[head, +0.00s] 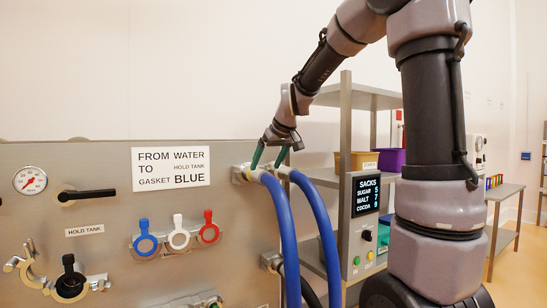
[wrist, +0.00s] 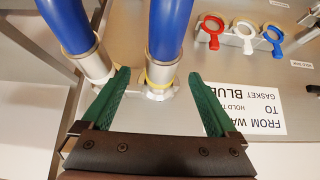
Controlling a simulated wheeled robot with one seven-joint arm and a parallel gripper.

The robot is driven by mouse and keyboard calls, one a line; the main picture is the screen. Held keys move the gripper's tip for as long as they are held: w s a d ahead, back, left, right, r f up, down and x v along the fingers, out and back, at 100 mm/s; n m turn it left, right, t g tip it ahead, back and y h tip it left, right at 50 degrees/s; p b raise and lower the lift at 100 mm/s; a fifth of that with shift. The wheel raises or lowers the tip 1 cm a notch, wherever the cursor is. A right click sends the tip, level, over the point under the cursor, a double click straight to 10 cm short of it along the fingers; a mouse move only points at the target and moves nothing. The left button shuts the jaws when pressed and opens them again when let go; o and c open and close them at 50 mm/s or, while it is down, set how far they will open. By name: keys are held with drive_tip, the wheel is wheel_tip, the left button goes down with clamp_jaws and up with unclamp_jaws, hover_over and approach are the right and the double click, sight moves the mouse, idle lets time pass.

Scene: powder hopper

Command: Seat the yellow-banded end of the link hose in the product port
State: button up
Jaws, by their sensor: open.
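Two blue hoses run from metal fittings at the panel's upper right. The left hose (head: 278,215) has a yellow band (head: 257,175) at its upper end; this band also shows in the wrist view (wrist: 160,74), against a metal port (wrist: 155,93). Whether it is fully seated I cannot tell. The other hose (head: 318,215) ends in a metal collar (wrist: 92,60) beside it. My gripper (head: 272,157) is open, its green fingers (wrist: 160,72) on either side of the yellow-banded end, with gaps visible. No product port label is readable, and the hoses' lower ends are out of frame.
The panel carries a sign (head: 171,169) reading FROM WATER TO HOLD TANK, GASKET BLUE. Blue (head: 145,243), white (head: 178,237) and red (head: 209,232) ring gaskets hang below it. A black-capped fitting (head: 70,282) is lower left. A shelf rack (head: 346,110) and SACKS display (head: 373,196) stand right.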

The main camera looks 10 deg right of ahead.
sight(260, 177)
drive_tip(key=shift+x, duration=3.35)
drive_tip(key=shift+a, duration=0.1)
drive_tip(key=shift+c, duration=0.3)
clamp_jaws()
drive_tip(key=shift+r, duration=2.7)
